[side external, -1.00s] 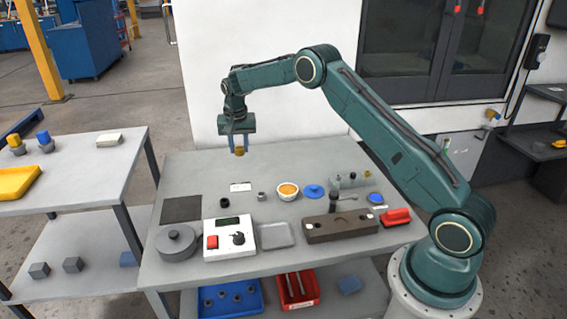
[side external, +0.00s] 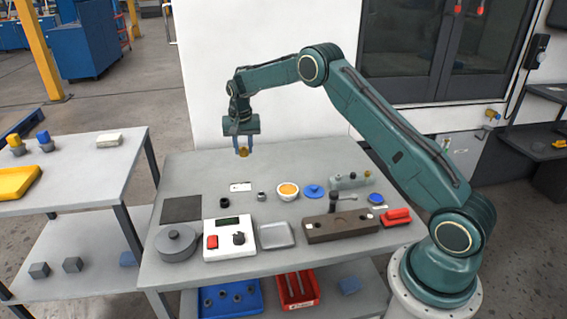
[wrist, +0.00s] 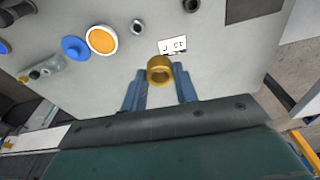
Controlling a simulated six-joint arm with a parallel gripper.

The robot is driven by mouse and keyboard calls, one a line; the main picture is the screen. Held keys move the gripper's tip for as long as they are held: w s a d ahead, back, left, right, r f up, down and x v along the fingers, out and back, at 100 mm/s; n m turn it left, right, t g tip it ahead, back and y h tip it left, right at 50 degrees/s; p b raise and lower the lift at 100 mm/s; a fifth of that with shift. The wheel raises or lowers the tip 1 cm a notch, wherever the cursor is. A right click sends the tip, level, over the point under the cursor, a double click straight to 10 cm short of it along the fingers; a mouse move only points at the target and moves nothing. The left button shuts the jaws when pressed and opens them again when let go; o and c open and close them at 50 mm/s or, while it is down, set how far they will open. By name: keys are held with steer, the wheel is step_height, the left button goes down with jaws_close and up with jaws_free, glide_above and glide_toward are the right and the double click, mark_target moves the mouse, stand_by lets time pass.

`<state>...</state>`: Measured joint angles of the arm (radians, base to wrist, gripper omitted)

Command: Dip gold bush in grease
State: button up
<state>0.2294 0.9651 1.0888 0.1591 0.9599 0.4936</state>
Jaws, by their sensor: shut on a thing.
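The gold bush (wrist: 160,71) is a short ring held between the two blue fingers of my gripper (wrist: 160,84) in the wrist view. In the side view my gripper (side external: 242,150) hangs over the back part of the table, with the gold bush (side external: 243,152) between its fingertips, clear of the tabletop. The grease is the orange fill in a white bowl (side external: 288,190), to the right of and nearer than the gripper in the side view. The bowl of grease (wrist: 102,40) also shows in the wrist view, at upper left.
A blue lid-like disc (side external: 313,191) lies right of the bowl. A small grey nut-like part (side external: 262,196), a dark ring (side external: 224,202) and a white label (side external: 240,186) lie left of it. A brown block (side external: 340,227) and a control box (side external: 230,239) stand in front.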

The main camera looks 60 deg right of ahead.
glide_above(288, 189)
steer(key=a, duration=0.1)
step_height(288, 189, down, 9)
steer(key=shift+s+d+f, duration=0.2)
steer(key=shift+f, duration=0.15)
steer(key=shift+f, duration=2.8)
steer(key=shift+f, duration=0.65)
stand_by(0.4)
steer(key=shift+r, duration=0.1)
step_height(288, 189, up, 7)
stand_by(1.1)
steer(key=shift+a, duration=0.1)
stand_by(0.4)
